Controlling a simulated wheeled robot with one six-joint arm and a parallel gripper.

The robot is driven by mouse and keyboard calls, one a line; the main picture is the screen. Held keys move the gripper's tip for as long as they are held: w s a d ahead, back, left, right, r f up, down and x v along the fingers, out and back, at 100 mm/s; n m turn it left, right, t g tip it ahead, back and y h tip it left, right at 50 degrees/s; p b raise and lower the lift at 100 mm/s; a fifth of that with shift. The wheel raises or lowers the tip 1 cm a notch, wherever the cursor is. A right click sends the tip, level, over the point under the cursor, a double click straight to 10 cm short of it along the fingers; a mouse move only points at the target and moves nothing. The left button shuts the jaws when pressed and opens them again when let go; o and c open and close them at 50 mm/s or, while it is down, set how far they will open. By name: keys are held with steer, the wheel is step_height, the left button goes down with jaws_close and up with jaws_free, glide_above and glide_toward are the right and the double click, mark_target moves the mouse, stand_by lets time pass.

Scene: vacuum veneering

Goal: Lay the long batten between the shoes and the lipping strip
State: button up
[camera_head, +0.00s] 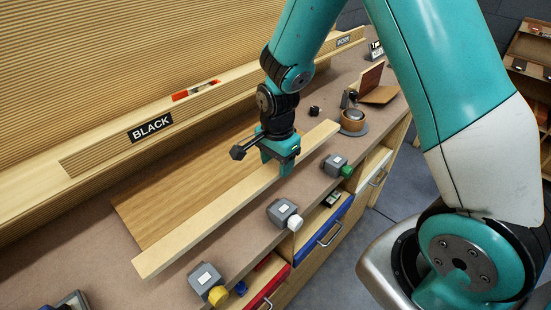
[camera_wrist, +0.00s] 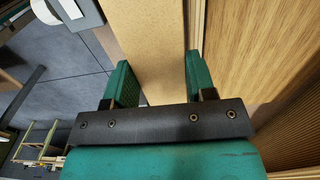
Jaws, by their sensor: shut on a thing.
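The long pale batten (camera_head: 225,205) lies lengthwise along the bench, and my gripper (camera_head: 280,165) is shut on it right of its middle. In the wrist view the batten (camera_wrist: 155,40) runs between the two green fingers. Three grey shoes, with a yellow knob (camera_head: 205,281), a white knob (camera_head: 284,212) and a green knob (camera_head: 336,164), stand along the front edge. The batten is between them and the brown panel (camera_head: 185,190). A narrow pale strip (camera_wrist: 197,25), perhaps the lipping strip, runs beside the panel. I cannot tell whether the batten touches the bench.
A long rail labelled BLACK (camera_head: 150,128) lies behind the panel. Drawers with blue (camera_head: 325,235) and red fronts are below the front edge. Open floor (camera_head: 330,270) lies in front.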

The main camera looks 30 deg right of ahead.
steer(key=shift+f+b, duration=1.7)
steer(key=shift+f, duration=0.85)
steer(key=o, duration=1.1)
step_height(320, 180, up, 18)
steer(key=shift+f+b, duration=0.2)
steer(key=shift+b, duration=0.4)
steer(key=s+a+r+n+y, duration=0.1)
steer(key=s+a+n, duration=0.2)
steer(key=s+n, duration=0.3)
steer(key=s+a+r+n+y, duration=0.1)
steer(key=s+a+n, duration=0.2)
steer(key=s+n, duration=0.4)
steer(key=s+a+r+n+y, duration=0.2)
steer(key=s+a+n, duration=0.2)
steer(key=s+n, duration=0.3)
steer(key=shift+s+n, duration=0.2)
steer(key=shift+n, duration=0.6)
